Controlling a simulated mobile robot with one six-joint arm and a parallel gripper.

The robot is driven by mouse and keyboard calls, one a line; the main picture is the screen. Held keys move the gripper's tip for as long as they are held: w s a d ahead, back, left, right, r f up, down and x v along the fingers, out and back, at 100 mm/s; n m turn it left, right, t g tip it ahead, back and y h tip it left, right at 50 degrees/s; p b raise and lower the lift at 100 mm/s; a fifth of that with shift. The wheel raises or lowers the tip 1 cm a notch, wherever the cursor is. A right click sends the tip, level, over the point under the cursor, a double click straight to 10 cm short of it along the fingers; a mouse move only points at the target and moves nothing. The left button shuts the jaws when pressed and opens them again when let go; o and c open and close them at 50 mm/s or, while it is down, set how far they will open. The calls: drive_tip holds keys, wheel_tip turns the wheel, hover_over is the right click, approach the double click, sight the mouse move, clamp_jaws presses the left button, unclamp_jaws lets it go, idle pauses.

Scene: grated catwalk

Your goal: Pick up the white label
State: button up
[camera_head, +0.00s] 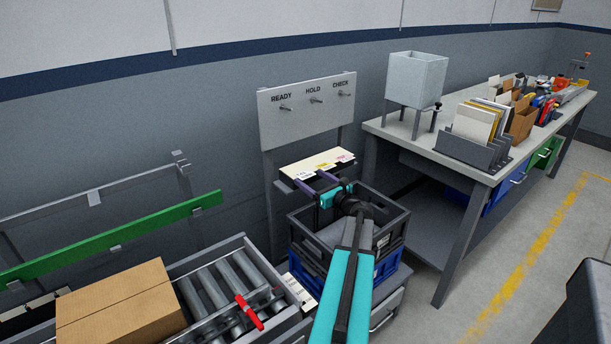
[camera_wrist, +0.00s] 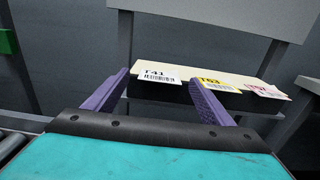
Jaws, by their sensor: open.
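The white label (camera_wrist: 158,75), marked T41 with a barcode, is at the left end of a row of labels on a cream shelf board (camera_wrist: 215,73). In the head view the white label (camera_head: 304,175) shows at the board's front left. A yellow label (camera_wrist: 216,84) and a pink label (camera_wrist: 264,90) are to its right. My gripper (camera_wrist: 156,90) is open and empty, its purple fingers apart. In the wrist view the white label shows between the fingers, with the left finger close to its left side. I cannot tell the remaining distance in depth.
A panel (camera_head: 308,112) marked READY, HOLD and CHECK stands behind the shelf board. Stacked crates (camera_head: 399,236) are under my arm. A roller conveyor (camera_head: 222,285) with a cardboard box (camera_head: 120,312) is at lower left. A workbench (camera_head: 400,135) stands at right.

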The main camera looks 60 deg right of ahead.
idle(0.3)
drive_tip(key=c, duration=1.1)
drive_tip(key=shift+c, duration=0.2)
drive_tip(key=shift+r, duration=0.15)
drive_tip(key=s+a+r+b, duration=0.1)
drive_tip(key=s+a+r, duration=0.1)
drive_tip(key=s, duration=0.5)
drive_tip(key=s+a+r, duration=0.2)
drive_tip(key=s, duration=0.6)
drive_tip(key=shift+s+a+r+b, duration=0.2)
drive_tip(key=shift+a+r+b, duration=0.15)
drive_tip(key=shift+w+a, duration=0.1)
drive_tip(key=shift+w, duration=0.05)
